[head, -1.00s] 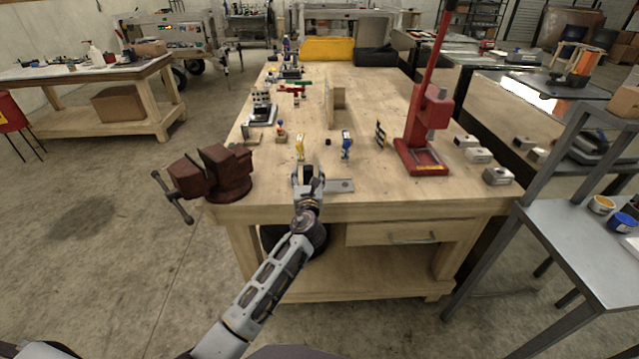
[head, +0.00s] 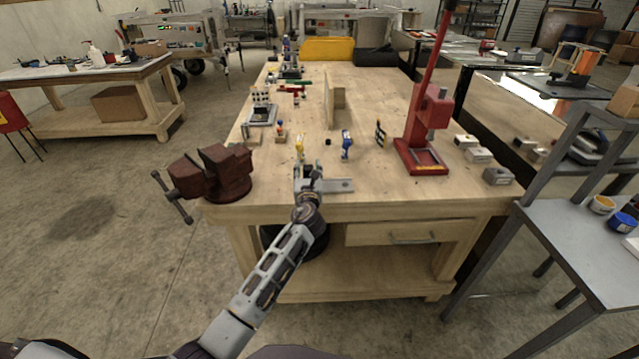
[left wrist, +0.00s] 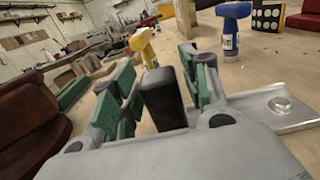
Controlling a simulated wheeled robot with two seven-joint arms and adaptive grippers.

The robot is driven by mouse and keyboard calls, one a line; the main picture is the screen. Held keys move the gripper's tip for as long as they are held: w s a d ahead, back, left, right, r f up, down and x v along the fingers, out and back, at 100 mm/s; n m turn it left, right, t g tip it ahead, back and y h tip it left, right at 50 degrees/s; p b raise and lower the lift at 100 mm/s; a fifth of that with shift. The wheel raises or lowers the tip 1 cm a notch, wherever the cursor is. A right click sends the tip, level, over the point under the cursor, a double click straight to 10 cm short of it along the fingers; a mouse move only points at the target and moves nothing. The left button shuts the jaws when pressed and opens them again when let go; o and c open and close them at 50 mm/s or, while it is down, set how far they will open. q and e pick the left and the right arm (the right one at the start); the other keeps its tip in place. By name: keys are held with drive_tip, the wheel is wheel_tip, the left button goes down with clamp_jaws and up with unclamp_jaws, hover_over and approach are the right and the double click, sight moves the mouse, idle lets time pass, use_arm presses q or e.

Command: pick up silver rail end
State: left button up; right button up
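The silver rail end (head: 340,185) is a flat metal strip with a round feature near its free end. It lies on the wooden bench (head: 420,195) near the front edge. It also shows in the left wrist view (left wrist: 272,106), to the right of the fingers. My left gripper (head: 308,168) is at the strip's left end and hides part of it. In the left wrist view its green-padded fingers (left wrist: 158,85) stand apart, with a dark block between them that I cannot identify. Whether the fingers touch the strip is unclear. My right gripper is not in view.
A dark red vise (head: 222,172) stands at the bench's left corner. Yellow (head: 300,149) and blue (head: 346,145) small items stand just beyond the gripper. A red press (head: 424,150) stands to the right. The bench between strip and press is clear.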

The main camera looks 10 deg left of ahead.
use_arm(q)
clamp_jaws()
drive_tip(key=shift+r, duration=0.15)
idle(0.4)
